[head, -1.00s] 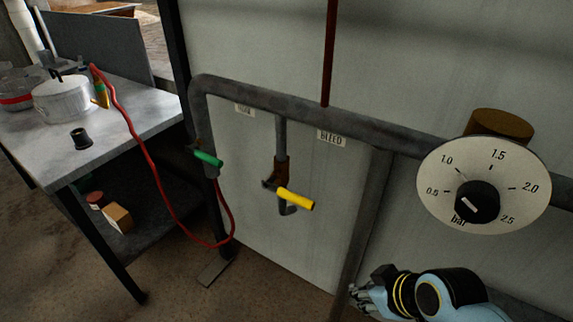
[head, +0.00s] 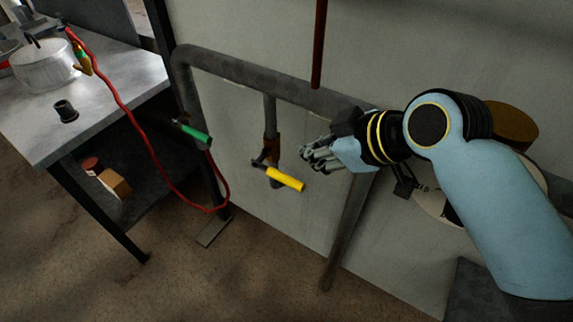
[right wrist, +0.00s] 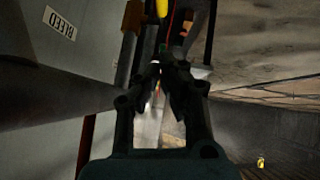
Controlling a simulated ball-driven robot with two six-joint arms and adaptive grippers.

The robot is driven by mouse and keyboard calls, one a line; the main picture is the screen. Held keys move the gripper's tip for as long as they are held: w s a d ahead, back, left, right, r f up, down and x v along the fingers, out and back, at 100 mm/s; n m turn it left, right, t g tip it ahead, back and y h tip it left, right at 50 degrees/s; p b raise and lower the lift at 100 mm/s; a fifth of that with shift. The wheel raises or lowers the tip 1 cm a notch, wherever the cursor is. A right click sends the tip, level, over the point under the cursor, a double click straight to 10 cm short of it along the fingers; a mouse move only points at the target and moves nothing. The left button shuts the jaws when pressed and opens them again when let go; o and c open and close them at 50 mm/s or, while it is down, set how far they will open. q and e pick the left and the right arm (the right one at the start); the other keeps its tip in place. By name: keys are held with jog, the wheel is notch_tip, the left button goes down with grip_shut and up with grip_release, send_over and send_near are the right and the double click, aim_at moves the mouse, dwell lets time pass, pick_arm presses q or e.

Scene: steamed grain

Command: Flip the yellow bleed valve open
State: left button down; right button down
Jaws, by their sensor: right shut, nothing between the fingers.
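The yellow bleed valve handle (head: 285,180) sticks out to the right and slightly down from a short vertical pipe (head: 270,120). In the right wrist view part of the yellow handle (right wrist: 162,8) shows at the top edge, beyond the fingertips. My right gripper (head: 306,158) is shut and empty. It is just right of the handle and a little above it in the head view, apart from it as far as I can see. In the right wrist view its two fingers (right wrist: 165,75) point toward the valve area. My left gripper is not in view.
A green-handled valve (head: 194,133) with a red hose (head: 130,120) is to the left. A metal table (head: 100,115) holds a pot (head: 45,66) and a black cup (head: 66,111). A grey pipe frame (head: 240,72) runs along the wall. My arm covers most of the gauge (head: 432,203).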

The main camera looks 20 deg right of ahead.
send_near(275, 170)
jog(key=w+a, duration=0.2)
jog(key=w, duration=0.1)
notch_tip(275, 170, down, 2)
jog(key=shift+w+d+f, duration=0.1)
jog(key=shift+d+f, duration=0.05)
jog(key=shift+f, duration=0.55)
